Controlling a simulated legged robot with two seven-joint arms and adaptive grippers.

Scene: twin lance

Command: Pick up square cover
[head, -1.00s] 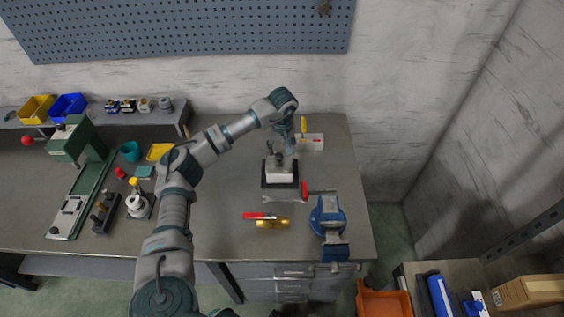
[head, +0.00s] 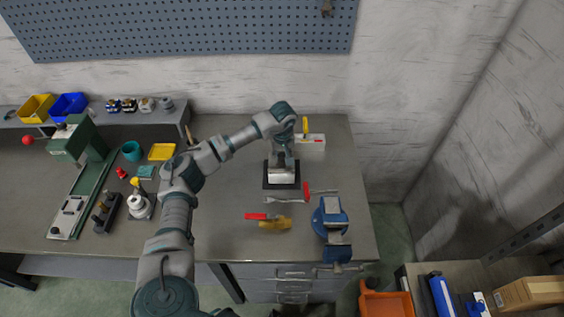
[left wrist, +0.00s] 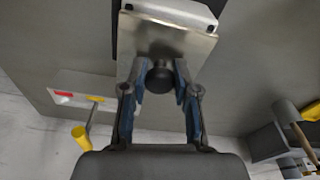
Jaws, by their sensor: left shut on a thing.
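The square cover (left wrist: 150,42) is a grey metal plate with a round black knob (left wrist: 160,77) in the left wrist view. My left gripper (left wrist: 160,84) is shut on the knob, one finger on each side. In the left wrist view, a pale block with dark screws (left wrist: 185,12) shows beyond the plate's edge. In the head view, my left gripper (head: 282,160) is directly over the pale block on its black base (head: 281,185), and hides the knob. I cannot tell whether the cover rests on the block or is slightly raised. My right gripper is not in view.
A blue vise (head: 329,222) stands at the bench's right front.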

